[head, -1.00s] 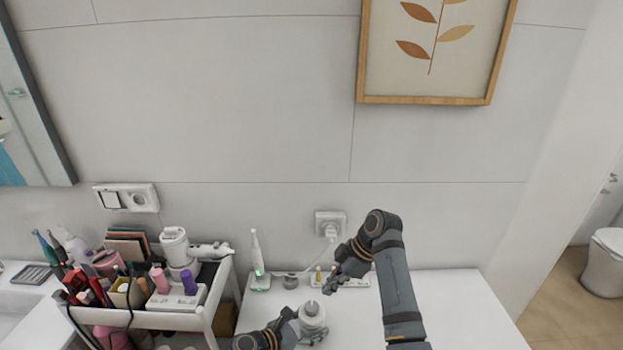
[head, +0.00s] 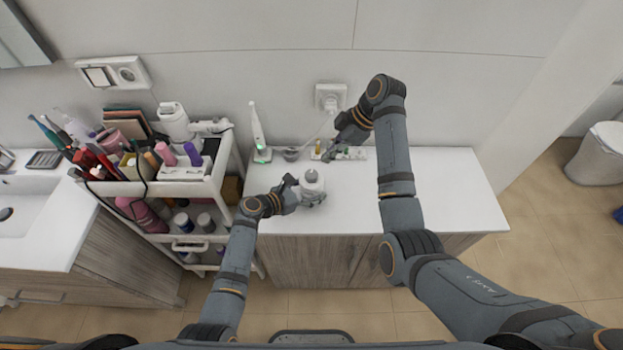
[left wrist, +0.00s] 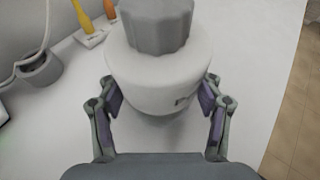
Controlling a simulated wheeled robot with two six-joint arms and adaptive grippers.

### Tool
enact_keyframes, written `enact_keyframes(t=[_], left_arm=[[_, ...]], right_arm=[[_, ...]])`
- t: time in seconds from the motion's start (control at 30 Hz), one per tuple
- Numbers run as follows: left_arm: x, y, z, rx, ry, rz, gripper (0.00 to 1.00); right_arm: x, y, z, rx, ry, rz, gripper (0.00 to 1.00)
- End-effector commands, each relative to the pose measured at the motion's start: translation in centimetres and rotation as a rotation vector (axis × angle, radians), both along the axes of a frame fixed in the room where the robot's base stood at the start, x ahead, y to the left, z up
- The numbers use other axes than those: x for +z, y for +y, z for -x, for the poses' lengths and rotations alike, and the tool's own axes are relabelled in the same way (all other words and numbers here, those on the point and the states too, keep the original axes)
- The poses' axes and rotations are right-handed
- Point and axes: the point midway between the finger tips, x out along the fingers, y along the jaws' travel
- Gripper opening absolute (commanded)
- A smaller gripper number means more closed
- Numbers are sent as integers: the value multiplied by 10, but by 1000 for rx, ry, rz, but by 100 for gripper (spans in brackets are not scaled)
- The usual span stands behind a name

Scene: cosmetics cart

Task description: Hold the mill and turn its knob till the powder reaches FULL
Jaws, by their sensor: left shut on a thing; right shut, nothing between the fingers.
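The white mill (head: 312,184) stands on the white counter in the head view. In the left wrist view its white body (left wrist: 160,75) and ribbed grey knob (left wrist: 156,24) fill the upper middle. My left gripper (head: 300,188) is shut on the mill's body, with one finger on each side; its fingers also show in the left wrist view (left wrist: 160,105). My right gripper (head: 330,152) is shut and empty, behind and a little right of the mill, close to a small white tray. No powder level or FULL mark can be read.
An electric toothbrush (head: 258,135) on its charger and a small grey cup (head: 291,154) stand behind the mill. A white tray (head: 352,153) with small bottles lies by the wall. A crowded cart (head: 186,187) stands left. The counter's right side (head: 440,190) is clear.

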Motion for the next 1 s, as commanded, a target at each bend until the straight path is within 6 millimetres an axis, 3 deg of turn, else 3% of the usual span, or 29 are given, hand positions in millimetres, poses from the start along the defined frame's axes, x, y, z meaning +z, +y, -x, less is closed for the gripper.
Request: enact_keyframes(t=[0.17,0.2,0.37,0.77,1.0], left_arm=[[0,0,0,1,0,0,21],[0,0,0,1,0,0,70],[0,0,0,0,0,0,92],[1,4,2,1,-1,-1,93],[19,41,32,1,0,-5,93]], right_arm=[[0,0,0,0,0,0,0],[0,0,0,0,0,0,0],[0,0,0,0,0,0,0],[0,0,0,0,0,0,0],[0,0,0,0,0,0,0]])
